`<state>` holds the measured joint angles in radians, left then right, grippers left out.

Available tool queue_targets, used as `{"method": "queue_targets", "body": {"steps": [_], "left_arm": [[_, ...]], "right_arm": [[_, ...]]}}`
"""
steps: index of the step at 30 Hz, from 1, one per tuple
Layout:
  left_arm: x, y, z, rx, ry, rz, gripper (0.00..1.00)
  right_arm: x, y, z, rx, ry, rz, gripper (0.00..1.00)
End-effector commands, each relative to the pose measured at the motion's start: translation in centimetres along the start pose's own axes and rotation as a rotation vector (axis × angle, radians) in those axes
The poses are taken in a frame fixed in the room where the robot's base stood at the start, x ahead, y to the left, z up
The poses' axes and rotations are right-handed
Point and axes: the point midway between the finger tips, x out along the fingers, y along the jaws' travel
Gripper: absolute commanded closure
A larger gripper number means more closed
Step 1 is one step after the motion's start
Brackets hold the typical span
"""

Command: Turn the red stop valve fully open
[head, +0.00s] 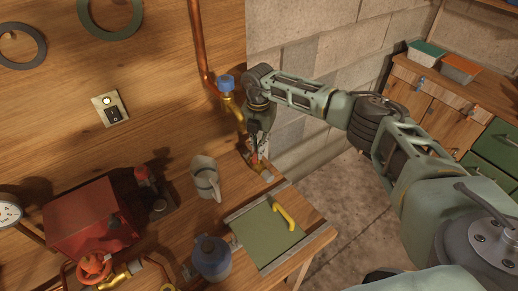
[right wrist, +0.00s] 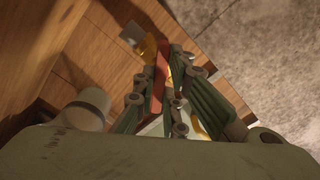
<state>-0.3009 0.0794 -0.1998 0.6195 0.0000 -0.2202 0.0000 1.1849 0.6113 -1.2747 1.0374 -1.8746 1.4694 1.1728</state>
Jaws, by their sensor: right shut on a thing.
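The stop valve's red handle (head: 255,159) shows at the tip of my right gripper (head: 260,154) in the head view, at the far right corner of the wooden bench by the block wall. In the right wrist view the red handle (right wrist: 159,78) lies between the fingers of my right gripper (right wrist: 170,78), which is shut on it. Part of the brass valve body (right wrist: 147,46) shows beyond the fingers. The fingers hide much of the handle, so its exact angle is hard to tell. My left gripper is not in view.
A grey jug (head: 205,178) stands left of the valve. A green panel with a yellow handle (head: 284,217) and a blue-grey canister (head: 211,258) are nearer. A blue-knobbed tap (head: 226,83) is above. A red box (head: 92,218) and an orange-red handwheel (head: 95,267) sit left.

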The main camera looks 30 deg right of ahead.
Motion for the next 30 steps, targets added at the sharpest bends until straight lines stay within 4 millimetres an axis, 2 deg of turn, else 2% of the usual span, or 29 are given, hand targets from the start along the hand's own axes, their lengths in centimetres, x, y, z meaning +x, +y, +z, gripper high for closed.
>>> {"method": "queue_targets", "body": {"steps": [1, 15, 30], "left_arm": [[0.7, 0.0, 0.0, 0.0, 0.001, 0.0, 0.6], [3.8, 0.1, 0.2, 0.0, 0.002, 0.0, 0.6], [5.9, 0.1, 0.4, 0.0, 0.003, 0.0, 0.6]], "right_arm": [[0.1, 0.1, 0.1, -0.045, -0.003, 0.005, 1.0], [0.0, 0.4, 0.1, -0.489, -0.004, 0.004, 1.0], [-0.2, 0.6, -0.1, -0.86, -0.006, 0.003, 1.0]]}}
